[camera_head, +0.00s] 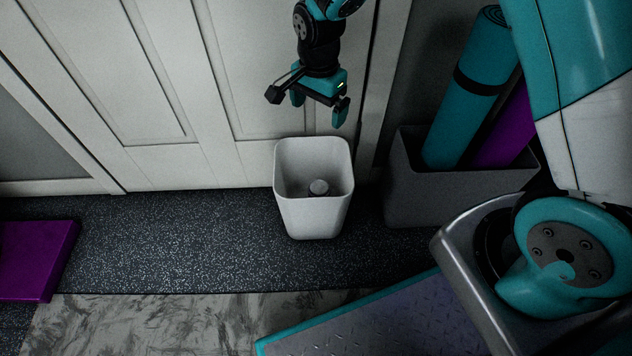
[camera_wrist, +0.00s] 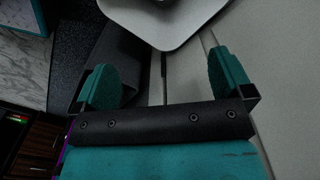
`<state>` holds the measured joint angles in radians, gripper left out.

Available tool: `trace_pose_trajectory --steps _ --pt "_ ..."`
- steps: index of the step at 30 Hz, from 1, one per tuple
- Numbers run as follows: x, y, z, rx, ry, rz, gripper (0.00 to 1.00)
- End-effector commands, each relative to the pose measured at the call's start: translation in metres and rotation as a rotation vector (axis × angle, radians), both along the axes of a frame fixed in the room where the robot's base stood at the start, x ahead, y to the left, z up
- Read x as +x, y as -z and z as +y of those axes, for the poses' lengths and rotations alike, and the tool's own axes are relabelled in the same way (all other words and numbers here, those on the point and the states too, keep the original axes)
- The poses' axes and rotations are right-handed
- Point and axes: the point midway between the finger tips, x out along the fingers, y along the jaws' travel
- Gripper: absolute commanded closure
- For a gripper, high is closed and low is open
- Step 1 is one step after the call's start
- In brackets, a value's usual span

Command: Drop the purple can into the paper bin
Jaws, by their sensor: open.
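The white paper bin (camera_head: 313,215) stands upright on the floor against the white door. Inside it is a small pale round top (camera_head: 319,187) with a dark side; it looks like the end of a can, but I cannot make out any purple. My gripper (camera_head: 319,104) is above the bin, pointing down, with its two teal fingers apart and nothing between them. In the wrist view the fingers of my gripper (camera_wrist: 165,75) are also spread and empty. A pale bin rim (camera_wrist: 128,14) shows at the top there, cut off by the frame.
A dark grey box (camera_head: 425,200) right of the bin holds a teal rolled mat (camera_head: 470,90) and a purple roll (camera_head: 505,130). A purple slab (camera_head: 35,260) lies at the left. The speckled floor (camera_head: 170,240) left of the bin is clear.

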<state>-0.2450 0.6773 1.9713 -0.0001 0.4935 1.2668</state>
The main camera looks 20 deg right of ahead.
Motion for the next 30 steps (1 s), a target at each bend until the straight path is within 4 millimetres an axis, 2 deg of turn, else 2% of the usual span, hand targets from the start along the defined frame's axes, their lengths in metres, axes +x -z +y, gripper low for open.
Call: trace_pose_trajectory --steps 1,3,9,14,28,30 --pt "0.001 -0.02 0.0 0.001 0.0 -0.003 0.02" --pt "0.001 -0.035 0.0 0.001 0.0 -0.003 0.02" --pt "0.0 -0.063 0.0 0.001 0.0 -0.002 0.02" --pt "0.0 -0.071 0.0 0.0 0.0 0.0 0.02" --pt "0.0 -0.071 0.0 0.001 -0.001 -0.001 0.02" --pt "-0.002 -0.077 0.001 0.007 -0.022 -0.003 0.02"
